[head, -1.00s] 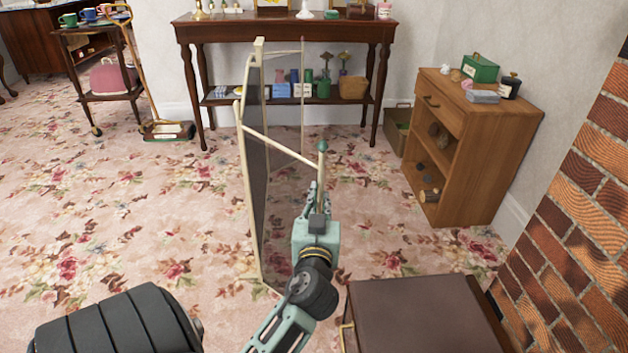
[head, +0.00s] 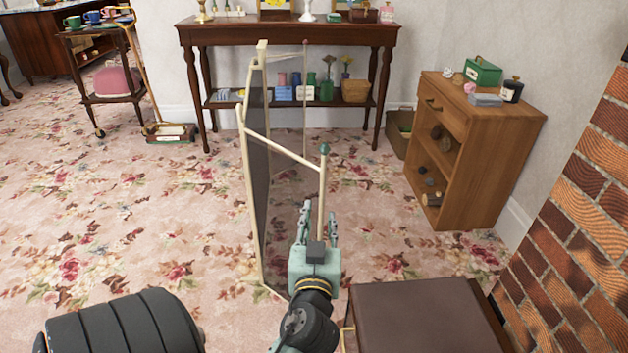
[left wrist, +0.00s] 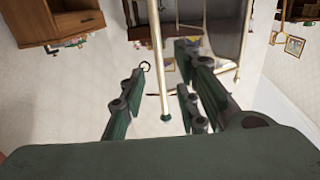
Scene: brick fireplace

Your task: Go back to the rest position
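A folding screen (head: 257,170) with a cream frame and dark mesh panels stands upright on the carpet, near the middle of the head view. Its near post (head: 322,190) has a green tip. My left gripper (head: 318,210) is just on the near side of this post, with its fingers spread apart. In the left wrist view the post (left wrist: 158,60) shows between the two open fingers (left wrist: 160,105), apart from both. I cannot see my right gripper.
A brown-topped low cabinet (head: 425,315) stands close to the right of my left arm, by the brick fireplace (head: 570,225). A wooden shelf cabinet (head: 490,150) and a dark console table (head: 290,35) stand farther back. The carpet (head: 120,210) at left is clear.

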